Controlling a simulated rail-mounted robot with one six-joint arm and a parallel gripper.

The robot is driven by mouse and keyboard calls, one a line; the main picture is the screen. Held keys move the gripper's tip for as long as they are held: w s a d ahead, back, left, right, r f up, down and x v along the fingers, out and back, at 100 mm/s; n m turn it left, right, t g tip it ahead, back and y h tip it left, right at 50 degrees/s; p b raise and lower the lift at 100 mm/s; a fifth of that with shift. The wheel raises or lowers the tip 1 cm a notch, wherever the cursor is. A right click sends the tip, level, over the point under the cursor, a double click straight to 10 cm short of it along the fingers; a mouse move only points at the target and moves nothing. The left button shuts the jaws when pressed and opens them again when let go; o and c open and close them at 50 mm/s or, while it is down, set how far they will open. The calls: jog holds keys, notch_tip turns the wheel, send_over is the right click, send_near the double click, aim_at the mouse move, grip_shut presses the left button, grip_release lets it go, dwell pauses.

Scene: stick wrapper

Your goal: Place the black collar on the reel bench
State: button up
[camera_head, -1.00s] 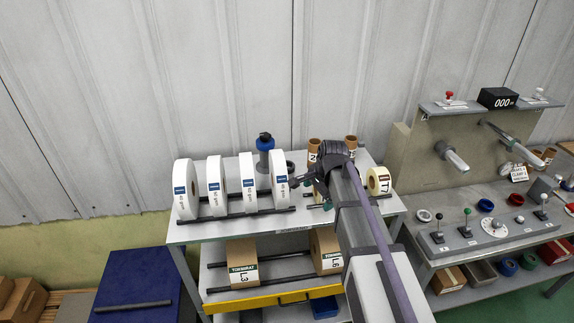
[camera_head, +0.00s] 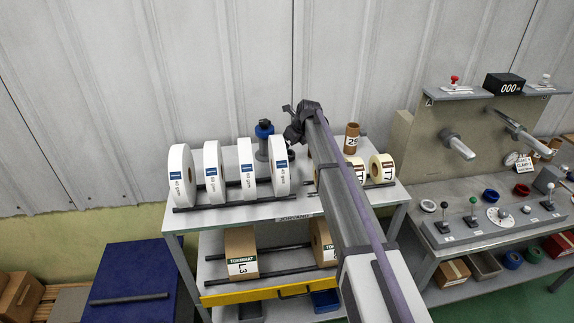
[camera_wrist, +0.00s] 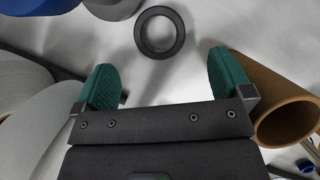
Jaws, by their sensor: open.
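The black collar (camera_wrist: 142,40) is a dark ring lying flat on a pale surface, seen beyond my fingertips in the wrist view. In the head view it is a small dark shape (camera_head: 291,155) at the back of the white-topped reel bench (camera_head: 240,213), partly hidden by a white reel. My gripper (camera_wrist: 164,68) has its two green fingers wide apart with nothing between them. In the head view my gripper (camera_head: 292,124) is above the back of the bench, near the collar.
White reels (camera_head: 181,178) stand in a row left of my arm. A blue-topped grey post (camera_head: 264,140) stands close left of my gripper.

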jog(key=shift+w+a+f, duration=0.15)
jog(key=shift+w+f, duration=0.05)
jog(key=shift+f, duration=0.45)
jog(key=shift+r, duration=0.1)
jog(key=b+x, duration=0.4)
jog(key=x, duration=0.1)
jog(key=shift+w+a+b, duration=0.15)
jog(key=shift+b, duration=0.2)
jog(key=shift+r, duration=0.15)
jog(key=shift+c, duration=0.3)
jog(key=c, duration=1.1)
jog(key=shift+o, duration=0.2)
jog(key=shift+r+p, duration=0.1)
jog(key=shift+p, duration=0.25)
notch_tip(320, 180, up, 18)
jog(key=p, duration=1.8)
jog(key=b, duration=1.6)
send_near(288, 152)
jog(key=a+f, duration=0.1)
jog(key=f, duration=0.2)
jog(key=a+f, duration=0.1)
jog(key=shift+w+a+f, duration=0.35)
jog(key=shift+w+f, duration=0.05)
jog(key=shift+r+p, duration=0.3)
jog(key=shift+p, duration=0.1)
